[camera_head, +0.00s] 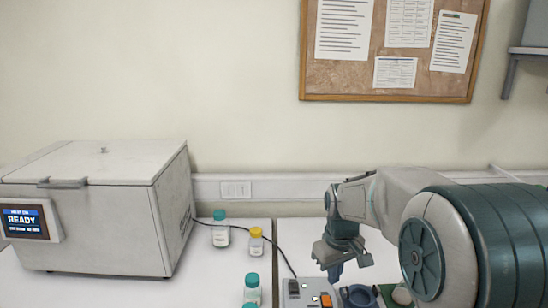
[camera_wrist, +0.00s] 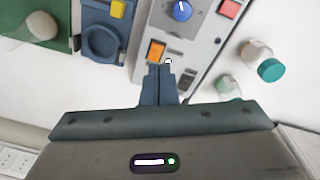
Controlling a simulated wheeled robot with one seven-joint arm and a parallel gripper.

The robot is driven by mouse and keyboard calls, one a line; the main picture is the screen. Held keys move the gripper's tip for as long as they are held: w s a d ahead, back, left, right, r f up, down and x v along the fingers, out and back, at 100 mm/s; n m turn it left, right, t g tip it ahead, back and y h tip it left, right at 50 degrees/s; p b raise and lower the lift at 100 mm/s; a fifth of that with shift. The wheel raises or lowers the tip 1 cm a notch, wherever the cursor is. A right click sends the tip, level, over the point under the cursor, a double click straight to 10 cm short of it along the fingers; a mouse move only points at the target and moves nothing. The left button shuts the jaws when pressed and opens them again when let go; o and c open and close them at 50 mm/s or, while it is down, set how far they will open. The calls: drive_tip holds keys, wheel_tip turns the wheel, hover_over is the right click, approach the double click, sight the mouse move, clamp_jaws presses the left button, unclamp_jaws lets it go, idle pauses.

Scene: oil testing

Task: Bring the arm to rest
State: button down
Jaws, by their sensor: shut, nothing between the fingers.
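My gripper (camera_head: 336,270) is at the lower right of the head view, pointing down over the bench. In the wrist view its fingers (camera_wrist: 160,72) are together with nothing between them. They hang over the edge of a grey control box (camera_wrist: 200,35) with a blue knob, an orange switch and a red button. The same box (camera_head: 293,293) shows at the bottom of the head view. I cannot tell whether the fingertips touch it. My arm bends across the right side of the head view and hides part of the bench.
A white machine (camera_head: 95,200) reading READY stands at left. Bottles with teal caps (camera_head: 220,230) (camera_head: 252,290) and a yellow-capped bottle (camera_head: 256,242) stand between it and the box. A blue device (camera_wrist: 105,35) and a green item (camera_wrist: 55,25) lie beside the box. A cable crosses the bench.

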drive_tip(key=s+r+m+t, duration=0.1)
drive_tip(key=s+r+m, duration=0.1)
drive_tip(key=s, duration=0.8)
drive_tip(key=s+r+m+t, duration=0.1)
drive_tip(key=s+m, duration=0.1)
drive_tip(key=s, duration=0.7)
drive_tip(key=shift+s+r+m+t, duration=0.35)
drive_tip(key=shift+r+m+t, duration=0.05)
drive_tip(key=shift+d, duration=0.1)
idle(0.5)
